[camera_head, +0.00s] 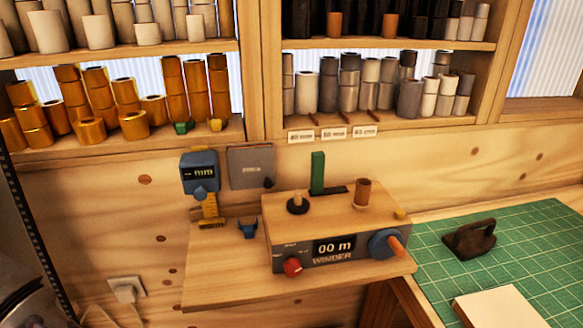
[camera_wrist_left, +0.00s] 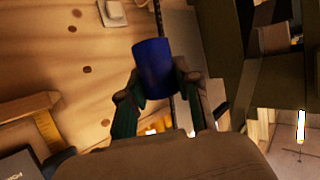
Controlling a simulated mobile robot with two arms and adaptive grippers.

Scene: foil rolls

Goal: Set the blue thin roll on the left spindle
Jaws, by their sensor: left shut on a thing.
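A blue roll (camera_wrist_left: 155,68) stands between the fingers of my left gripper (camera_wrist_left: 156,88) in the left wrist view. The gripper is shut on it and holds it in the air, away from the winder. The head view does not show the roll or the gripper's fingers. In the head view the winder (camera_head: 320,251) sits on a wooden shelf. Its left spindle (camera_head: 297,197) is a short pale peg on a dark round base, with nothing on it. A brown core (camera_head: 363,192) stands upright at the right of the winder top. My right gripper is in neither view.
A green upright plate (camera_head: 318,172) stands between the spindle and the core. A blue gauge (camera_head: 199,172) and a grey box (camera_head: 250,167) hang on the wall behind. Shelves of rolls (camera_head: 350,70) are above. A green cutting mat (camera_head: 520,240) lies at right.

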